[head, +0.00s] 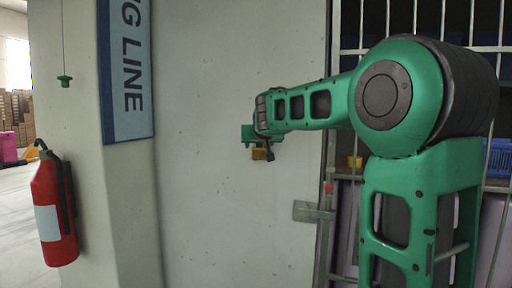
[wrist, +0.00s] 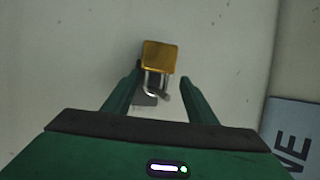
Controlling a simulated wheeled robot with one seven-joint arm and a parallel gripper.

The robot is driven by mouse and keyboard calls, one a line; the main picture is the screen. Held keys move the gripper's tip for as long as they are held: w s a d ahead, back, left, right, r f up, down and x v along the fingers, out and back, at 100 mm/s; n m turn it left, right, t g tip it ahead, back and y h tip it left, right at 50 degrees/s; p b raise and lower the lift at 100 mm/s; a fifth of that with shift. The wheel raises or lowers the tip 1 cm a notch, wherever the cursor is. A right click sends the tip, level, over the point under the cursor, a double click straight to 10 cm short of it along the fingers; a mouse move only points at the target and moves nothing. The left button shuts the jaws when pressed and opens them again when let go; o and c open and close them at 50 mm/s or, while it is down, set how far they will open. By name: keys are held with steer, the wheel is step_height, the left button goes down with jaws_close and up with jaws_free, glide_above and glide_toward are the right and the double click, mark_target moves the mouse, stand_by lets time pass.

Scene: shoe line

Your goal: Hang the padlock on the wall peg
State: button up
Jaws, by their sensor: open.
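The padlock has a yellow-gold body and a grey shackle. In the head view the padlock (head: 259,154) is against the pale wall, just below my gripper (head: 249,134). In the wrist view the padlock (wrist: 160,56) has its shackle pointing back toward my palm. A small grey piece at the shackle's bend looks like the wall peg (wrist: 165,98). I cannot tell for sure whether the shackle is around it.
The pale wall (head: 210,220) is bare around the padlock. A blue and white sign (head: 127,70) hangs to the left, with a red fire extinguisher (head: 53,210) further left. A metal grille (head: 345,40) and a latch plate (head: 312,212) are at the right.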

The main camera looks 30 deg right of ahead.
steer(key=shift+s+d+f, duration=0.25)
steer(key=shift+s+d, duration=0.05)
steer(key=shift+d, duration=0.35)
steer(key=a+v, duration=0.1)
steer(key=v, duration=1)
steer(key=shift+w+r, duration=0.2)
steer(key=shift+w, duration=0.25)
steer(key=s+d+f+g+y, duration=0.15)
steer(key=s+f+g, duration=0.25)
steer(key=s+f, duration=0.7)
steer(key=s+a+f+g+y, duration=0.2)
steer(key=s+a+f+g, duration=0.1)
steer(key=s+f, duration=0.9)
steer(key=s+a+f+m+g+y, duration=0.1)
steer(key=s+f+g, duration=0.4)
steer(key=s+f, duration=0.7)
steer(key=s+a+y, duration=0.1)
steer(key=s+a, duration=0.1)
steer(key=s, duration=0.1)
steer(key=shift+s+f+y, duration=0.2)
steer(key=shift+f+y, duration=0.05)
steer(key=shift+y, duration=0.1)
